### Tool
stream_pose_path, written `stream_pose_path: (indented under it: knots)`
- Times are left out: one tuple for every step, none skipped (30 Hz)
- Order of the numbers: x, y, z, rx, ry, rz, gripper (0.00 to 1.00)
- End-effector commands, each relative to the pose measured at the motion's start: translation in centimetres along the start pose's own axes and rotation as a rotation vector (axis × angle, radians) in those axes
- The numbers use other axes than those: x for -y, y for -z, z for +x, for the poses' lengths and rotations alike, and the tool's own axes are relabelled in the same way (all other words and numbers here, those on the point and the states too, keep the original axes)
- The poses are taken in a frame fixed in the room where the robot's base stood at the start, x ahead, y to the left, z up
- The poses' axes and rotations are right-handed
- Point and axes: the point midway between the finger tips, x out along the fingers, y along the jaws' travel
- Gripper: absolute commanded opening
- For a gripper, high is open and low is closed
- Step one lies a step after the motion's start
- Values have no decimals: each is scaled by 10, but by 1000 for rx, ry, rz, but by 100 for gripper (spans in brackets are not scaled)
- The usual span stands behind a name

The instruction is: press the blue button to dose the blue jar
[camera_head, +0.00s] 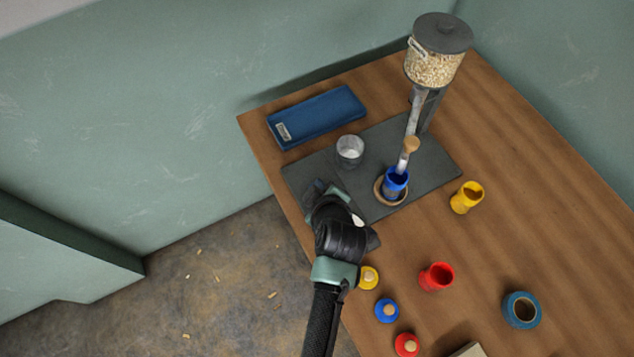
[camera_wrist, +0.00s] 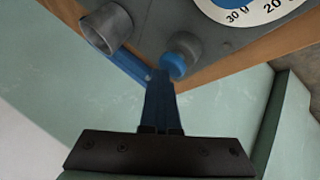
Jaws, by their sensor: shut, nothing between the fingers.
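The blue jar (camera_head: 397,178) stands upright on a round wooden rest, under the spout of the grain dispenser (camera_head: 437,60). The blue button (camera_wrist: 173,66), round with a grey surround, shows in the wrist view. In the head view I cannot pick it out; my arm covers that part of the base. My gripper (camera_head: 322,188) is over the left front of the dark base plate (camera_head: 435,165). It is shut and empty. In the wrist view its fingertips (camera_wrist: 160,76) appear right beside the button; I cannot tell whether they touch it.
A grey metal cup (camera_head: 349,150) stands behind my gripper. A yellow jar (camera_head: 466,198), a red jar (camera_head: 437,276), several coloured lids and a tape roll (camera_head: 522,310) are on the table. A dial (camera_wrist: 245,8) shows in the wrist view.

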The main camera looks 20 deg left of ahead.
Motion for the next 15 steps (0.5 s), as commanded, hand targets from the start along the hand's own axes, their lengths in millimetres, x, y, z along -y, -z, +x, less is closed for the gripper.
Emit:
stream_pose_path:
  knots:
    - [-2,2,-4,3,4,0,0]
    - [-3,3,-6,3,4,0,0]
    - [-4,4,-7,3,3,0,0]
    - [-5,5,-8,3,3,0,0]
    - [-6,6,-10,2,3,0,0]
    - [-7,7,-11,2,3,0,0]
    - [-8,8,-12,2,2,0,0]
    - [-8,8,-13,2,2,0,0]
    - [-9,9,-13,1,2,0,0]
    - [-9,9,-13,1,2,0,0]
    - [-9,9,-13,1,2,0,0]
    - [-9,9,-13,1,1,0,0]
    - [-9,9,-13,1,1,0,0]
    - [-9,9,-13,1,1,0,0]
    - [-9,9,-13,0,1,0,0]
